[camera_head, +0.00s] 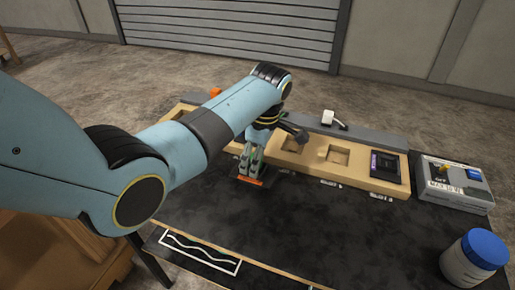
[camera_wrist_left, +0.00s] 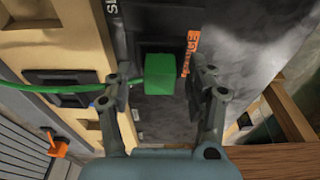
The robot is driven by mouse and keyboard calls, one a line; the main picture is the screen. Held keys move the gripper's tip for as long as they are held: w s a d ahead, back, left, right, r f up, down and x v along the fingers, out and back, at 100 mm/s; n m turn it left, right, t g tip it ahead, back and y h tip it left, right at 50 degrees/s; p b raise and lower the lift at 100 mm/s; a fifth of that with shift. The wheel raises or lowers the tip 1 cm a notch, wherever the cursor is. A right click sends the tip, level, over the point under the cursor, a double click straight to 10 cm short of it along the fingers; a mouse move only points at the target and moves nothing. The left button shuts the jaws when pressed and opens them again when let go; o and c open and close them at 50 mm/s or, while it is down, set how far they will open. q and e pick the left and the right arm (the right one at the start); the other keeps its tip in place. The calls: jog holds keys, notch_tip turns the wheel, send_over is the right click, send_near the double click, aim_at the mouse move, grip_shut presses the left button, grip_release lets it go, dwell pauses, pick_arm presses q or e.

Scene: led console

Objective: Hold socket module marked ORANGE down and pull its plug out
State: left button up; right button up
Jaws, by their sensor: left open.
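The socket module (camera_wrist_left: 152,46) is dark, with an orange label (camera_wrist_left: 190,52) whose lettering is hard to read at this angle. A green block-shaped plug (camera_wrist_left: 160,74) sits at it, with a green cable running off to the left in the wrist view. My left gripper (camera_wrist_left: 164,92) is open, one finger on each side of the plug, with visible gaps. In the head view my left gripper (camera_head: 250,168) points down over the module, in front of the wooden console, and mostly hides it; the orange label (camera_head: 251,181) shows below the fingers. My right gripper is not in view.
The wooden console (camera_head: 310,163) has several recesses; a dark module with a purple label (camera_head: 385,166) fills the right one. A white switch (camera_head: 330,118) stands behind. A grey button box (camera_head: 455,184) and blue-lidded jar (camera_head: 474,260) are at right. The dark mat (camera_head: 330,228) is largely clear.

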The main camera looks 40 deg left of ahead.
aim_at(261, 170)
pick_arm(q)
jog(key=shift+f, duration=0.15)
jog(key=shift+c, duration=0.4)
grip_shut()
jog(key=shift+o, duration=0.4)
grip_release()
notch_tip(261, 170, up, 12)
jog(key=d, duration=0.1)
jog(key=shift+w+d, duration=0.2)
jog(key=shift+d, duration=0.15)
